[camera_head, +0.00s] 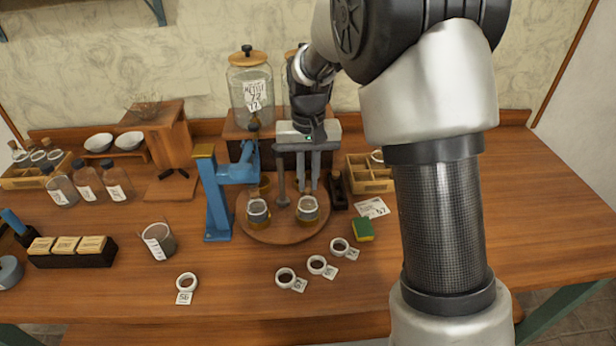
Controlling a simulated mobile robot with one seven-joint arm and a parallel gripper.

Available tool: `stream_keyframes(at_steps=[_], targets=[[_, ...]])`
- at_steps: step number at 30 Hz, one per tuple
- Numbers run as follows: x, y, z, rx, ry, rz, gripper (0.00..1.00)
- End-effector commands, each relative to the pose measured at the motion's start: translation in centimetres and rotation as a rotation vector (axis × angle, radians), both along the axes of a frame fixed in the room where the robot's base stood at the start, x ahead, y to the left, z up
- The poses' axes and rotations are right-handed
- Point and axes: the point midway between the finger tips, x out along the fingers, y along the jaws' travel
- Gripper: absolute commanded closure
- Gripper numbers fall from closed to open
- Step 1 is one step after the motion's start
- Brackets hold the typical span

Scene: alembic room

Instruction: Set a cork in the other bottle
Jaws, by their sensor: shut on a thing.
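A round wooden turntable (283,235) stands at mid-table with a central post. Two small bottles with amber contents and pale upper parts stand on it, the left bottle (257,214) and the right bottle (308,210). My gripper (308,187) points straight down just above the right bottle, its fingertips close to the bottle's top. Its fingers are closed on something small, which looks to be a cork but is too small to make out. I cannot tell whether a cork sits in either bottle. A blue press (218,195) reaches over the turntable's left back.
A wooden compartment box (371,182) stands right of the turntable, near a green-and-yellow sponge (362,230). Several white rings with tags lie in front, including one ring (285,277). A large glass jar (250,88) stands behind. The table's right side is clear.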

Motion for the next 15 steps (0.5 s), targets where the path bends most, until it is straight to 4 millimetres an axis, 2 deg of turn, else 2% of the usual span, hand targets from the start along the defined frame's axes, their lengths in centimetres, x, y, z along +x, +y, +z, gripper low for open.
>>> stream_keyframes(at_steps=[10, 11, 14, 15], targets=[[-0.01, 0.0, -0.07, 0.0, 0.0, 0.0, 1.0], [-0.01, 0.0, -0.07, 0.0, 0.0, 0.0, 0.82], [-0.01, 0.01, -0.07, 0.0, 0.0, 0.0, 0.65], [-0.01, 0.01, -0.07, 0.0, 0.0, 0.0, 0.65]])
